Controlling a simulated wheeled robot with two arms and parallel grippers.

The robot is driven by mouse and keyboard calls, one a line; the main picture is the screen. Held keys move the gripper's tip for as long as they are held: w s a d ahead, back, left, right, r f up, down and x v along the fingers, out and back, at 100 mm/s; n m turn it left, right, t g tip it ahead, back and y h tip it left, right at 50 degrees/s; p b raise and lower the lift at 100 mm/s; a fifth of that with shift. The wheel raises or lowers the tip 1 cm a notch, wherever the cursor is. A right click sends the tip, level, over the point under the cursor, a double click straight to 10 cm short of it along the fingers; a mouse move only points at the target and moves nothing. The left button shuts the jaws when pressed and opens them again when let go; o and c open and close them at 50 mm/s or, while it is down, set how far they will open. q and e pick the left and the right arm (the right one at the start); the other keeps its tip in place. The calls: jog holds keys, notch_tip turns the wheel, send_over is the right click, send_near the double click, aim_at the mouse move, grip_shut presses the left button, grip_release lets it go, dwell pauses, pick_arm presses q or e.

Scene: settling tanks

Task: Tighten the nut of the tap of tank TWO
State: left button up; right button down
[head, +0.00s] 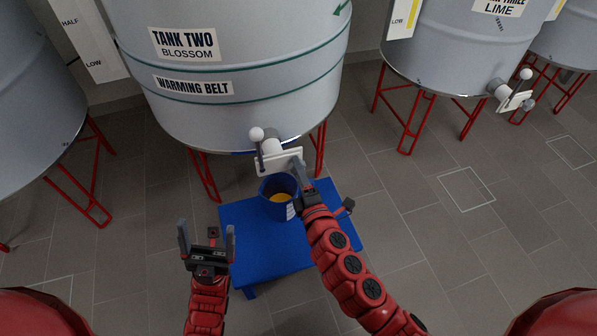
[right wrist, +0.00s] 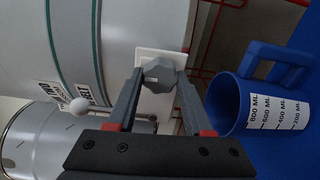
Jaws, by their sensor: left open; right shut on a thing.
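Tank TWO (head: 220,90) is a grey tank labelled TANK TWO BLOSSOM. Its tap (head: 272,147) sticks out low at the front, with a white ball-ended lever and a white plate. In the right wrist view the grey, faceted nut (right wrist: 158,76) sits in front of a white plate (right wrist: 150,55). My right gripper (head: 297,168) is shut on the nut, one finger on each side; the right wrist view also shows its fingers (right wrist: 158,88). In the head view the fingers hide most of the nut. My left gripper (head: 206,240) is open and empty, left of the blue table.
A blue jug (head: 270,207) with orange content stands under the tap on a blue table (head: 250,255). The jug also shows in the right wrist view (right wrist: 230,107). Red legs (head: 205,178) support the tank. Tank THREE (head: 450,55) stands right. Tiled floor (head: 440,240) is clear at right.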

jog(key=shift+m, duration=0.4)
jog(key=shift+c, duration=1.5)
grip_release()
jog(key=v, duration=1.7)
jog(key=shift+s+p, duration=0.2)
jog(key=shift+p, duration=0.15)
